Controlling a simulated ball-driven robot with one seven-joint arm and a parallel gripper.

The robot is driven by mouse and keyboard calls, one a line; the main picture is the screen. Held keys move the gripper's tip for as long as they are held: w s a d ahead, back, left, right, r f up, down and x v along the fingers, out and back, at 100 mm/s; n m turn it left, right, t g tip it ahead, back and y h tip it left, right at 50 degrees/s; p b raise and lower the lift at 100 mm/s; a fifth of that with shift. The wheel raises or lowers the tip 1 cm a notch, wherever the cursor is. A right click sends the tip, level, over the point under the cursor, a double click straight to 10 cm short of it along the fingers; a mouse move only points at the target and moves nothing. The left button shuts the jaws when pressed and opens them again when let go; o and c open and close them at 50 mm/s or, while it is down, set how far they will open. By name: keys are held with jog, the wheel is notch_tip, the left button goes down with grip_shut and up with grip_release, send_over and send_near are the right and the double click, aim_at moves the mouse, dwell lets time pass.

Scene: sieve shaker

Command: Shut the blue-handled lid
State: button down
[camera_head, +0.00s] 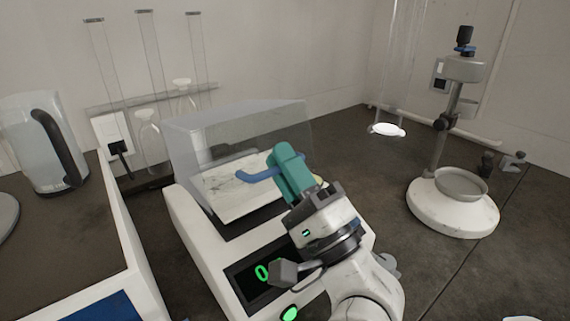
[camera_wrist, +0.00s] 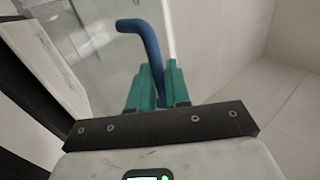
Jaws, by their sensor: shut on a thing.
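The clear, see-through lid (camera_head: 235,125) sits on the white machine (camera_head: 205,250) with the green display. Its blue bent handle (camera_head: 255,176) sticks out at the front. My gripper (camera_head: 285,165), with green fingers, is shut on the handle. In the wrist view the blue handle (camera_wrist: 145,35) runs down between the two fingertips (camera_wrist: 156,82), and its bent end stands out above them. A white marbled plate (camera_head: 235,190) shows under the lid. My fingers and wrist hide part of the handle and of the lid's front right; I cannot tell how far the lid is tilted.
Several glass tubes (camera_head: 150,50) stand in a rack behind. A stand with a round white base (camera_head: 450,212) is at the right. The dark bench between machine and stand is mostly clear.

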jog(key=c, duration=1.3)
grip_release()
jog(key=shift+f, duration=0.1)
jog(key=shift+o, duration=0.2)
jog(key=shift+f, duration=0.15)
jog(key=shift+s+d+f, duration=0.15)
jog(key=shift+f, duration=0.1)
jog(key=o, duration=0.7)
jog(key=b+v, duration=0.1)
jog(key=v, duration=0.2)
jog(key=b+v, duration=0.2)
jog(key=v, duration=0.1)
jog(key=shift+w+f, duration=0.2)
jog(key=shift+f, duration=0.05)
jog(key=shift+c, duration=0.2)
jog(key=s+d, duration=0.1)
jog(key=s+d+f+b, duration=0.1)
jog(key=s, duration=0.1)
jog(key=c, duration=0.7)
jog(key=shift+o, duration=0.2)
jog(key=shift+s+f, duration=0.1)
jog(key=shift+s, duration=0.15)
